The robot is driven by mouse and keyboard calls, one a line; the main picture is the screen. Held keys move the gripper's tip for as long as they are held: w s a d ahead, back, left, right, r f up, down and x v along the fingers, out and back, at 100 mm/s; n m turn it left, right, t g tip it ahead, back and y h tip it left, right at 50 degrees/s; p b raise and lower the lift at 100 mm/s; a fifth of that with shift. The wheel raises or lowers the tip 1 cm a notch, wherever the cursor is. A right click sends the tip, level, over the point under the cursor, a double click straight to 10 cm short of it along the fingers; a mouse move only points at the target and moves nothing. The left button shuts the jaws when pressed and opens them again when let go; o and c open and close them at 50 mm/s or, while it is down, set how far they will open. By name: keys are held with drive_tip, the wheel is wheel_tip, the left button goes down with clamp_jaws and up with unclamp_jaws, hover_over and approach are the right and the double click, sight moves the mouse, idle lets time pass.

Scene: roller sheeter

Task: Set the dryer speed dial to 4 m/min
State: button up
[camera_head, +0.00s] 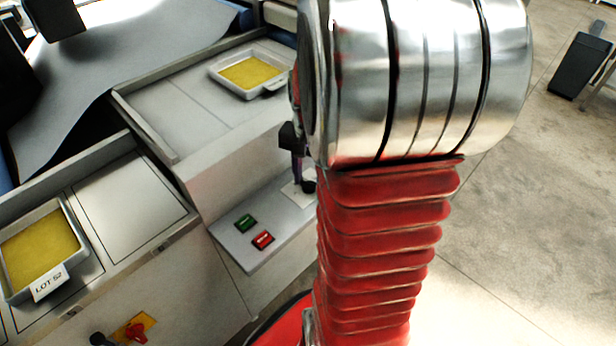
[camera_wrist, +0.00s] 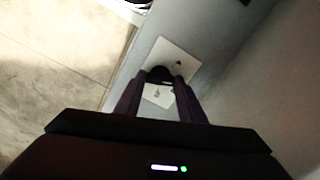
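The dryer speed dial is a small black round knob (camera_wrist: 160,73) on a white plate (camera_wrist: 170,50) in the wrist view. My gripper (camera_wrist: 162,77) points down at it, with its two dark fingers apart, one on each side of the knob. I cannot tell whether they touch it. In the head view my gripper (camera_head: 299,178) is above the grey ledge, and the black knob (camera_head: 308,187) shows at its tip, over the white plate (camera_head: 290,192). Small dark marks on the plate are too blurred to read, so the setting cannot be told.
A green button (camera_head: 245,222) and a red button (camera_head: 263,239) sit on the same ledge (camera_head: 285,236), left of the dial. Trays of yellow material (camera_head: 213,74) (camera_head: 12,287) stand on the machine. A red switch on a yellow plate (camera_head: 149,319) is lower left. Open floor lies right.

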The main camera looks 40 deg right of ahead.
drive_tip(key=c, duration=0.4)
drive_tip(key=shift+a, duration=0.2)
drive_tip(key=shift+c, duration=0.4)
drive_tip(key=shift+d, duration=0.15)
drive_tip(key=shift+n, duration=0.3)
drive_tip(key=n, duration=0.8)
drive_tip(key=shift+w+d, duration=0.1)
drive_tip(key=shift+n, duration=0.3)
drive_tip(key=o, duration=1.1)
drive_tip(key=shift+c, duration=0.2)
